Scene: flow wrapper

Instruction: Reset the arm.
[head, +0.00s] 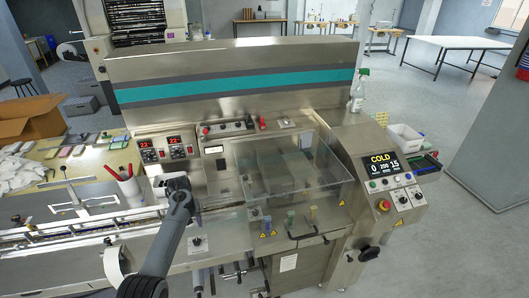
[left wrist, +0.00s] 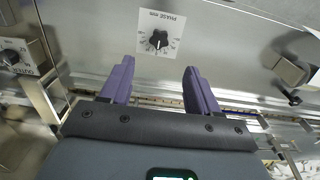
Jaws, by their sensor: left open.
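My left arm reaches up from the bottom of the head view, and its wrist end (head: 178,190) is over the flow wrapper (head: 235,70) near the two red temperature displays. In the left wrist view my left gripper (left wrist: 157,72) is open, with two purple fingers apart and nothing between them. A knob on a white PHASE plate (left wrist: 160,36) lies beyond the fingertips; I see no contact with it. The fingers are hard to make out in the head view. My right gripper is not in view.
A clear guard (head: 300,175) covers the middle of the machine. Another dial (left wrist: 14,55) and a metal bracket (left wrist: 289,70) flank the gripper.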

